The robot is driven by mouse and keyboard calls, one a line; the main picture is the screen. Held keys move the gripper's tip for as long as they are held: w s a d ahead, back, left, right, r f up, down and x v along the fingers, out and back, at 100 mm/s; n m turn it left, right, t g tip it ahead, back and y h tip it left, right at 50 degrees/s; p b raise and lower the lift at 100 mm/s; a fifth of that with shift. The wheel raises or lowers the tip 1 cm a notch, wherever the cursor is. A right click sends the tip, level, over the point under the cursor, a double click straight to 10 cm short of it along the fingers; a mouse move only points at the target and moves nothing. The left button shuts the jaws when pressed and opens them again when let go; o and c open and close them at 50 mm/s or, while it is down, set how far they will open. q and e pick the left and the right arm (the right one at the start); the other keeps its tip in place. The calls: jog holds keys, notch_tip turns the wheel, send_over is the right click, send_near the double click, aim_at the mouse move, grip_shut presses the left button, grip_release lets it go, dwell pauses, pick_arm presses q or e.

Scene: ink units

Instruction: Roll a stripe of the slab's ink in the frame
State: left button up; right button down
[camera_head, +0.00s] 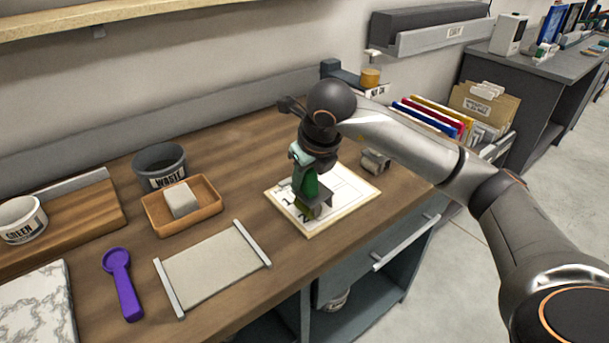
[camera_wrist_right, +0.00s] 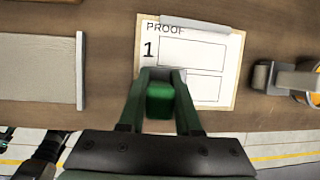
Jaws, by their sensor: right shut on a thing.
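My right gripper (camera_head: 309,200) is over the front left part of a proof board (camera_head: 350,205). It is shut on a green block-like handle (camera_wrist_right: 160,101); the tool's lower end is mostly hidden. The board's paper reads "PROOF" and bears frames; the upper one is marked 1 (camera_wrist_right: 193,47), the lower one (camera_wrist_right: 200,86) is partly behind the gripper. I cannot tell whether the tool touches the paper. A plain grey slab (camera_head: 212,265) with two metal rails lies left of the board. A marbled white slab (camera_head: 32,312) is at the lower left. No ink shows on either slab.
A purple scoop (camera_head: 122,285) lies between the slabs. A wooden tray (camera_head: 205,216) holds a white block (camera_head: 180,200). Behind it is a "WASTE" tub (camera_head: 162,180); a "GREEN" tub (camera_head: 22,222) is far left. A metal cylindrical object (camera_head: 375,161) stands beyond the board.

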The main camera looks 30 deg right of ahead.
jog(key=shift+f+b, duration=0.65)
dwell(0.3)
jog(key=shift+d, duration=0.1)
